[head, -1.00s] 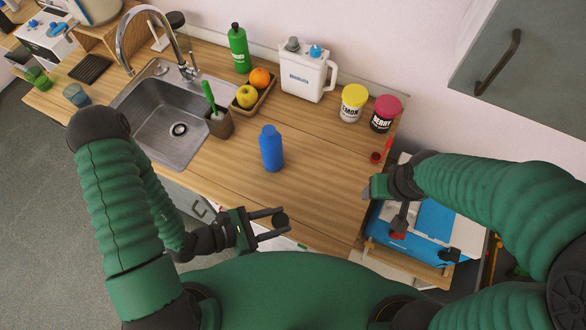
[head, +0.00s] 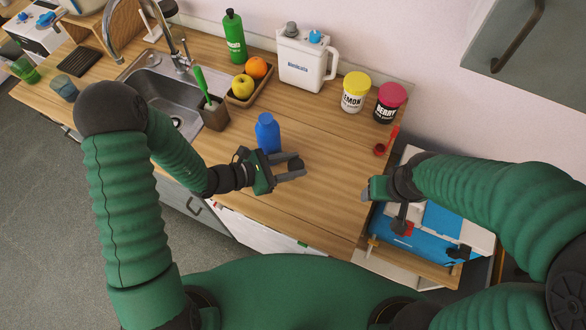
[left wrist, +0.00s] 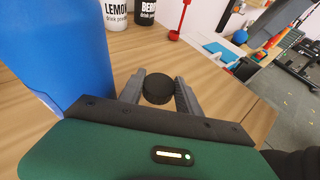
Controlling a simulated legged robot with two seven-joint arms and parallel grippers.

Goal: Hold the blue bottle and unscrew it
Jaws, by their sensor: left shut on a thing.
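The blue bottle (head: 267,134) stands upright on the wooden counter in the head view, its lower part partly behind my left gripper. I see no black cap on its top. In the left wrist view the bottle (left wrist: 60,50) fills the left side, close beside the gripper body. My left gripper (head: 299,168) is shut on a round black cap (left wrist: 157,90), just right of and in front of the bottle. My right gripper (head: 373,189) is at the counter's right edge, apart from the bottle; its finger gap cannot be made out.
A cup with a green brush (head: 214,114), a fruit tray (head: 262,91), a green bottle (head: 234,38) and a white jug (head: 303,65) stand behind. Yellow-lidded (head: 354,94) and red-lidded (head: 389,104) jars stand back right, near a red scoop (head: 380,149). The middle counter is clear.

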